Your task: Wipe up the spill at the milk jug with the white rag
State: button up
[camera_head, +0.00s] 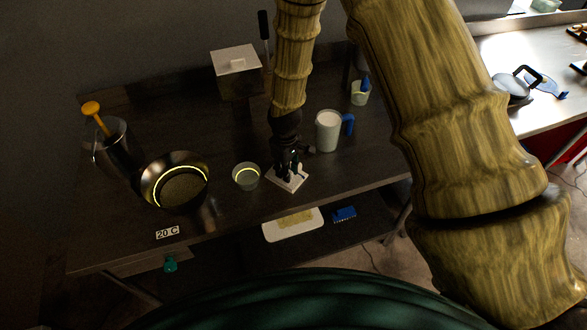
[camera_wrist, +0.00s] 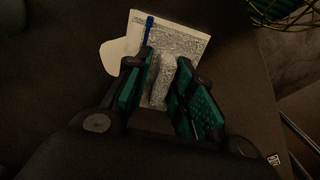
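The milk jug (camera_head: 328,132), pale with a blue handle, stands upright on the dark table, right of and behind my gripper (camera_head: 290,160). A white square that looks like the rag (camera_head: 287,180) lies flat below my fingers near the front edge. In the wrist view the rag (camera_wrist: 190,40) looks speckled, with a blue strip on it and a paler raised part between my fingers. My gripper (camera_wrist: 167,57) has its fingers apart, either side of that part; firm contact is not visible. A smooth white patch (camera_wrist: 115,55), perhaps the spill, borders the rag's left side.
A small bowl (camera_head: 246,177) stands just left of the rag, and a dark pan (camera_head: 160,172) farther left. A metal box (camera_head: 236,75) and a small cup (camera_head: 359,96) stand behind. A white tray (camera_head: 275,232) and blue brush (camera_head: 344,214) lie on the lower shelf.

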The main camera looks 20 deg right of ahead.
grip_shut()
jog(key=shift+r+p, duration=1.6)
jog(key=shift+r, duration=0.9)
